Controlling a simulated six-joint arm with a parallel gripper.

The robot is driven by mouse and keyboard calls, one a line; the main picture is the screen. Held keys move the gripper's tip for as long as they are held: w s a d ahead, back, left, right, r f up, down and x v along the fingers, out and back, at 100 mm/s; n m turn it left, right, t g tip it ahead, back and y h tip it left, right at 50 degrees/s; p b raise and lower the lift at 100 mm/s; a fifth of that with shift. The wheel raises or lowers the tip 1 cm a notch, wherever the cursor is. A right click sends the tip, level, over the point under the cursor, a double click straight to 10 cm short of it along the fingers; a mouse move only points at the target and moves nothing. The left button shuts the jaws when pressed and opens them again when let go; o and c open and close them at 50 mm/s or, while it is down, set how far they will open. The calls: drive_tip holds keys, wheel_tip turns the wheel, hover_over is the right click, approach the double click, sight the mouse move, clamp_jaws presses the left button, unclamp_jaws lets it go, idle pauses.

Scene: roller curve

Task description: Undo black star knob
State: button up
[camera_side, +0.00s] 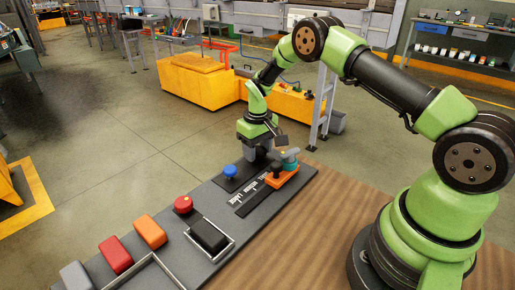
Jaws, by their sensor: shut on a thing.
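My gripper (256,158) points down at the far end of the grey board (208,190), beside a blue knob (230,171). Its jaws are shut on what appears to be the black star knob, low over a dark plate on the board. The jaws and my wrist hide most of the knob, so its shape and how far it is turned cannot be seen.
An orange block with a grey-teal part (287,160) stands just right of my gripper. A red knob (183,204), a black block (209,236), and orange (150,231), red (115,255) and grey (76,275) blocks lie nearer. The wooden tabletop (290,240) is clear.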

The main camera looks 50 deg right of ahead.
sight(259, 149)
drive_tip(key=n, duration=0.6)
drive_tip(key=shift+s+f+n, duration=0.15)
drive_tip(key=shift+n, duration=0.15)
drive_tip(key=shift+d, duration=0.1)
idle(0.4)
drive_tip(key=o, duration=0.9)
drive_tip(key=shift+r, duration=0.5)
wheel_tip(259, 149, up, 8)
drive_tip(key=shift+r, duration=0.55)
